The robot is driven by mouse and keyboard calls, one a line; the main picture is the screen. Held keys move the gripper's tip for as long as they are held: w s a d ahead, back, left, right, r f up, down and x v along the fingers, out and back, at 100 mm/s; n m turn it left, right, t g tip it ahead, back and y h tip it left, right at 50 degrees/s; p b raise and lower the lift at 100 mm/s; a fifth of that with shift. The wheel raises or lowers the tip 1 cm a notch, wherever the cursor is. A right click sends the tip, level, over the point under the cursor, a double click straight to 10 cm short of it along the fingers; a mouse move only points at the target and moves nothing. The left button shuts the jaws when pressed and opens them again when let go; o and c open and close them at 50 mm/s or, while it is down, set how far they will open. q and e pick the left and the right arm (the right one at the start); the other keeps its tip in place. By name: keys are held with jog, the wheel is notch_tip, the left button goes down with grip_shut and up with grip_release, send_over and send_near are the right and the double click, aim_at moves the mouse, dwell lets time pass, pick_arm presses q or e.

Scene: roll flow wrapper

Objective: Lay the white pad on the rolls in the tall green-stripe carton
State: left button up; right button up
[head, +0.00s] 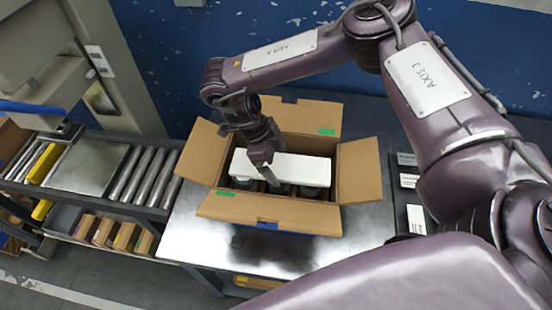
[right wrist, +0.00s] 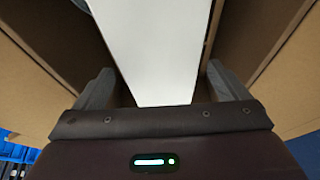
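The open brown carton (head: 350,172) with green marks on its flaps stands on the metal table, flaps folded outward. The white pad (head: 305,170) lies inside it, across the carton's width. Dark rolls (head: 312,191) show below the pad's front edge; the pad hides the others. My right gripper (head: 270,176) reaches down into the carton at the pad. In the right wrist view its fingers stand apart on either side of the pad (right wrist: 160,50), with narrow gaps beside it. I cannot tell whether the pad touches the rolls. My left gripper is not in view.
A roller conveyor (head: 140,178) with boxes beneath it stands at the left. A dark tray with white-labelled items (head: 415,215) lies to the right. A blue wall is behind.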

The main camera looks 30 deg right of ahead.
jog(key=shift+b+v, duration=0.6)
jog(key=shift+v, duration=5.4)
jog(key=shift+f, duration=0.1)
